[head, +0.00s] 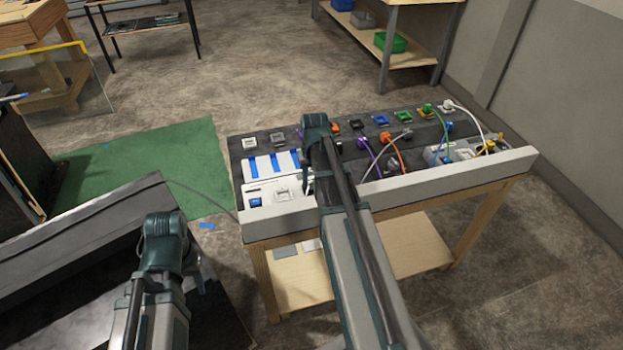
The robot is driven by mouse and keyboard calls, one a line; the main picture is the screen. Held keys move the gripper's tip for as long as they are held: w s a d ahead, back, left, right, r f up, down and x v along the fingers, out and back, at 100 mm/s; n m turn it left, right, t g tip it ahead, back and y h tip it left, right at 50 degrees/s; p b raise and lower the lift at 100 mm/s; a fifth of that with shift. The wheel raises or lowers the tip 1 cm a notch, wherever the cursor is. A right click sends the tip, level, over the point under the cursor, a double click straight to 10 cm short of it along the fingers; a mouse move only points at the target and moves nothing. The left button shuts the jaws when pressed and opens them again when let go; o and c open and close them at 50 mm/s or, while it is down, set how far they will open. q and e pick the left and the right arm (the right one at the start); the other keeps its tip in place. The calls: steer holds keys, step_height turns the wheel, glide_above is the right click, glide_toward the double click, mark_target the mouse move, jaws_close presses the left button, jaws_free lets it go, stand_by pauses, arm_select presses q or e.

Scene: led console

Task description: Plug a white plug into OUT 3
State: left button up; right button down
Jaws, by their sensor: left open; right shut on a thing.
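The console (400,182) stands on a wooden table, with a row of coloured sockets along its back. A white plug with a white cable (448,105) sits in the back row at right. Front left are a white unit with blue bars (272,166) and a white panel with a pale socket (282,194). No OUT label is readable. My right gripper (312,160) is over the console's left half, its fingers mostly hidden by my wrist. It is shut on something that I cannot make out. My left gripper (192,265) is open, left of the table and largely hidden by its wrist.
Orange (398,153), purple, grey and green cables arch over the console's middle and right. A dark bench (80,240) is at left. Green mat floor (190,160) lies between.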

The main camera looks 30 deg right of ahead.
steer(key=shift+f+b, duration=0.45)
stand_by(0.7)
jaws_free()
stand_by(0.6)
steer(key=shift+r, duration=0.1)
steer(key=shift+r+p, duration=3.5)
steer(key=shift+p, duration=0.1)
